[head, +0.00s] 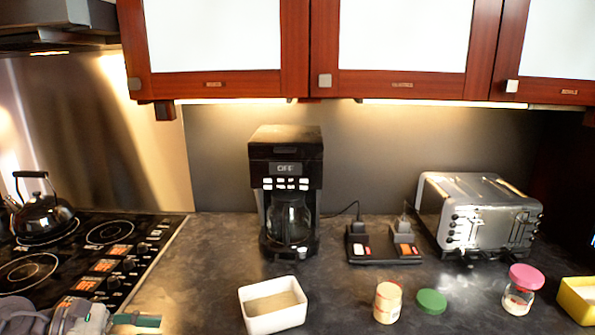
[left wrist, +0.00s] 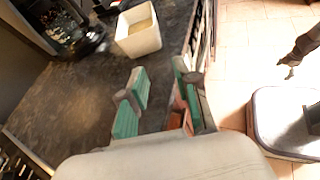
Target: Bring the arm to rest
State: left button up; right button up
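My left gripper (head: 110,322) shows only in part at the bottom left of the head view, over the counter's front edge by the stove. In the left wrist view its green-padded fingers (left wrist: 162,95) stand apart with nothing between them. A dark, narrow part at the right edge of the left wrist view (left wrist: 292,62) looks like my right gripper, hanging over the floor; it is too small to tell whether it is open. My right arm does not show in the head view.
The counter holds a white box (head: 272,305), a coffee maker (head: 286,185), a toaster (head: 480,212), jars (head: 388,302) (head: 519,290), a green lid (head: 431,301) and a yellow box (head: 578,298). A kettle (head: 43,215) stands on the stove (head: 85,255). Cabinets (head: 305,85) hang above. Floor (left wrist: 245,60) is open beyond the counter.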

pick_arm(q)
jog(key=w+d+r+n+t, duration=0.35)
jog(key=n+t, duration=0.75)
jog(key=n, duration=0.5)
jog(key=s+a+f+n+g+y, duration=0.2)
jog(key=s+f+n+y, duration=0.45)
jog(key=n, duration=0.65)
jog(key=s+a+f+n+g+y, duration=0.1)
jog(key=s+a+f+n+y, duration=0.15)
jog(key=f+n+y, duration=0.8)
jog(key=s+d+f+n+g+h, duration=0.2)
jog(key=s+n+g, duration=0.1)
jog(key=s, duration=0.3)
jog(key=s+d+f+n+g+h, duration=0.1)
jog(key=s+d+f+n+g, duration=0.2)
jog(key=s, duration=0.3)
jog(key=s+d+f+n+g+h, duration=0.2)
jog(key=s+n+g, duration=0.15)
jog(key=s, duration=0.25)
notch_tip(320, 180, down, 28)
jog(key=s+r+m+g, duration=0.1)
jog(key=s+g, duration=0.1)
jog(key=s, duration=0.1)
jog(key=s+a+f, duration=0.2)
jog(key=s+f, duration=1.3)
jog(key=s, duration=0.1)
jog(key=shift+a+f+g+y, duration=0.25)
jog(key=shift+f+g+y, duration=0.05)
jog(key=shift+f+g, duration=0.15)
